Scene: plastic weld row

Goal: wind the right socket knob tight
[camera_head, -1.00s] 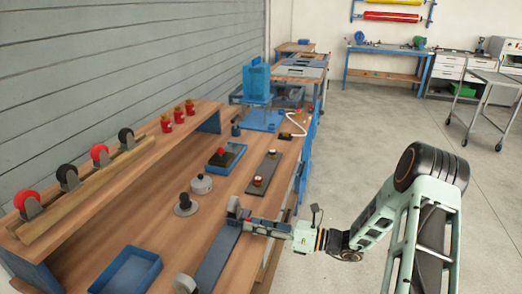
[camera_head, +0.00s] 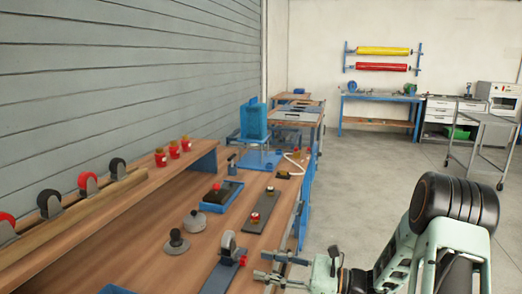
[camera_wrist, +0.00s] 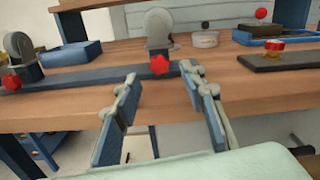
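The right socket is a grey disc-shaped fixture on a dark blue bar; it stands in the wrist view (camera_wrist: 158,28) and the head view (camera_head: 229,246). Its red star-shaped knob (camera_wrist: 160,65) faces me at the front edge of the bar. My gripper (camera_wrist: 160,76) is open and empty. Its two fingers point towards the right knob, which shows between the fingertips, with no contact visible. In the head view my gripper (camera_head: 266,264) is just right of the socket. The left socket (camera_wrist: 20,47) has a similar red knob (camera_wrist: 12,82).
The dark blue bar (camera_wrist: 90,74) lies along the wooden bench's (camera_wrist: 260,88) front edge. A blue tray (camera_wrist: 70,54) is behind it. A dark plate with a red-topped part (camera_wrist: 274,46) is at right. Open floor (camera_head: 370,185) lies right of the bench.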

